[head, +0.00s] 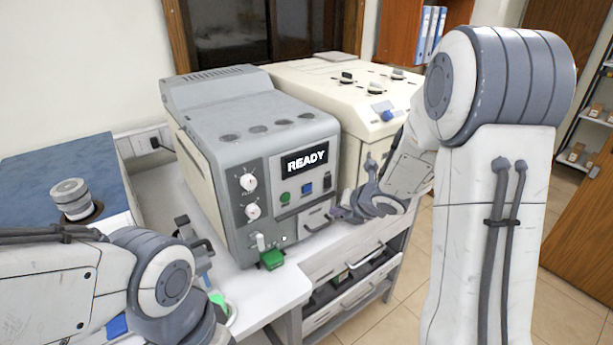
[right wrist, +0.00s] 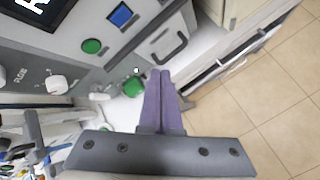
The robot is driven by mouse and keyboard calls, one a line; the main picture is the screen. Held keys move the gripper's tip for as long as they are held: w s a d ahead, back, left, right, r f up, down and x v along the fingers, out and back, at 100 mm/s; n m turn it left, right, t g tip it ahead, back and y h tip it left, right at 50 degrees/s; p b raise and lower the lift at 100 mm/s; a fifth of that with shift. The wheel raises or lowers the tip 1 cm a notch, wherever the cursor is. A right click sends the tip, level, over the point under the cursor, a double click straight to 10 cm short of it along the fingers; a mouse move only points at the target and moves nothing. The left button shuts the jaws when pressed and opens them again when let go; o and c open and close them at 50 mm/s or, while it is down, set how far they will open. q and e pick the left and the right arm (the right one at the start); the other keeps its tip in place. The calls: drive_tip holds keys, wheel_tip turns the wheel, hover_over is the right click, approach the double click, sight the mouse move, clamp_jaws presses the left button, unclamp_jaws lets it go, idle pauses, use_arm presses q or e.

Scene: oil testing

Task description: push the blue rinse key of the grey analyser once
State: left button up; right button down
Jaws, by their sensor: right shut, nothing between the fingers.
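The grey analyser (head: 225,130) stands on the white bench in the middle of the head view, its display (head: 304,160) reading READY. Its blue rinse key (head: 308,188) is on the front panel below the display, between a green button (head: 285,197) and a dark one (head: 327,181). The blue key also shows uncovered in the right wrist view (right wrist: 121,15). My right gripper (head: 343,212) is shut and empty, in front of the panel, lower than the blue key and to its right, apart from it. Its closed fingers (right wrist: 160,76) point toward the lower front. My left gripper cannot be made out clearly at lower left.
White knobs (head: 248,182) and a green-ended spout part (head: 271,260) are on the analyser's front left. A drawer handle (head: 318,222) sits below the keys. A cream machine (head: 350,90) stands behind right. Free floor lies to the right.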

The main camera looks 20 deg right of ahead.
sight(308, 189)
drive_tip(key=shift+d+n, duration=0.2)
drive_tip(key=shift+n, duration=0.2)
drive_tip(key=w+a+p, duration=0.2)
drive_tip(key=w+a, duration=0.1)
drive_tip(key=w, duration=0.5)
drive_tip(key=shift+w, duration=0.2)
drive_tip(key=shift+w, duration=0.1)
idle(1.9)
drive_tip(key=shift+w+a+p, duration=0.15)
drive_tip(key=shift+w+p, duration=0.15)
